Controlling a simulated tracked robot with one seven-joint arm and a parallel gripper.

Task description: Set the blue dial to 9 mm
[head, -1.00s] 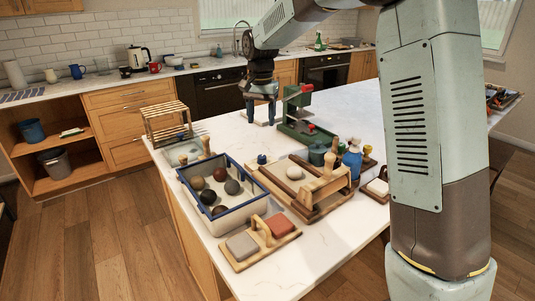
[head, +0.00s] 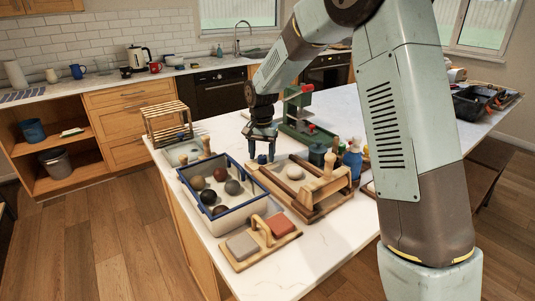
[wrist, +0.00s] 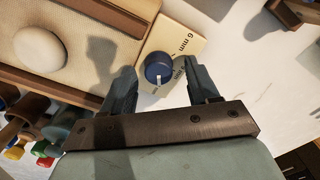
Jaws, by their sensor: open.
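The blue dial (wrist: 158,67) is a round knob on a cream plate (wrist: 180,35) beside the wooden clay board. A white mark on the dial points toward the bottom of the wrist view. The plate reads "6 mm" at its upper right; the other markings are partly hidden by the right finger. My gripper (wrist: 157,84) is open, with one finger on each side of the dial and a gap showing on the left. In the head view my gripper (head: 261,148) points down over the blue dial (head: 262,159), which the fingers partly cover.
The wooden board (head: 255,175) holds a pale clay ball (head: 295,172). A blue-rimmed tray (head: 182,178) of several balls stands to its left. A green press (head: 296,112) stands behind, and a blue bottle (head: 352,160) to the right.

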